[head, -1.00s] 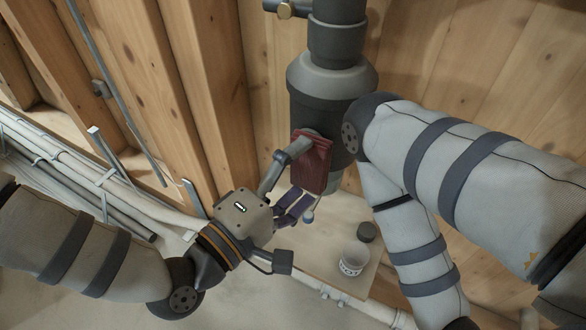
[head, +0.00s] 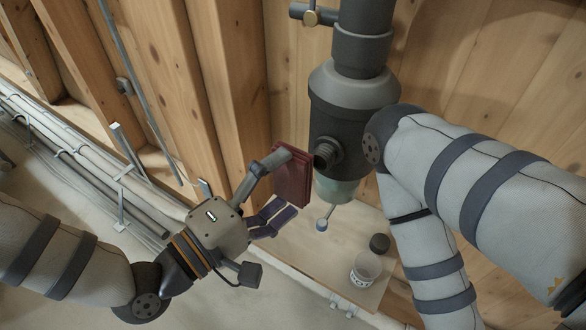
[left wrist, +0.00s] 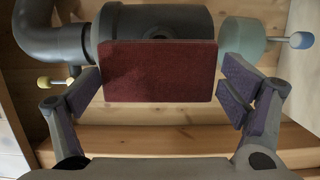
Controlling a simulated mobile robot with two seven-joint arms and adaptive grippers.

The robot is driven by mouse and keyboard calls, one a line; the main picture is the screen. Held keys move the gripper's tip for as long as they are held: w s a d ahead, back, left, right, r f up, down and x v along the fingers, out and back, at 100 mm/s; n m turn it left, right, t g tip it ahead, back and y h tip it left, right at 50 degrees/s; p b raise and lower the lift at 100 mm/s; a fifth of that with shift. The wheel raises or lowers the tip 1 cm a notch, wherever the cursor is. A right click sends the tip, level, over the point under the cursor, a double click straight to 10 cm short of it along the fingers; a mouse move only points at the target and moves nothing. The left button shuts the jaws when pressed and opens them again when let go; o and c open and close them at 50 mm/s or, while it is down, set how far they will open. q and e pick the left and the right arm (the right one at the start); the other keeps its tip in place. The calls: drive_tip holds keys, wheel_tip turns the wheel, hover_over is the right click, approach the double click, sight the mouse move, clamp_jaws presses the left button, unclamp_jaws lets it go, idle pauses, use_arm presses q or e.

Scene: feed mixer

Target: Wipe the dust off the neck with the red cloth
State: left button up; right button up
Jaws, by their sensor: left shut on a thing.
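The red cloth (head: 292,178) is a dark red folded pad, held upright by my left gripper (head: 273,188). In the left wrist view the cloth (left wrist: 160,70) spans the middle between the fingers. The neck (head: 327,153) is a short, dark, ridged stub on the side of the black mixer body (head: 352,112). The cloth is just left of the neck, with a small gap showing in the head view. The neck is mostly hidden behind the cloth in the left wrist view. I cannot make out dust on it. My right gripper is out of view.
A pale green cup (head: 336,188) with a blue-knobbed lever (head: 321,225) sits under the body. A white container (head: 365,270) and a dark lid (head: 379,243) rest on a wooden shelf (head: 310,245). Wooden posts stand left; my right arm is close on the right.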

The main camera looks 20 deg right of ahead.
use_arm(q)
drive_tip(key=shift+s+a, duration=0.75)
drive_tip(key=shift+a, duration=0.1)
drive_tip(key=shift+s+p+v, duration=0.3)
drive_tip(key=shift+p+v, duration=0.05)
drive_tip(key=shift+v, duration=1.15)
drive_tip(key=shift+d, duration=0.15)
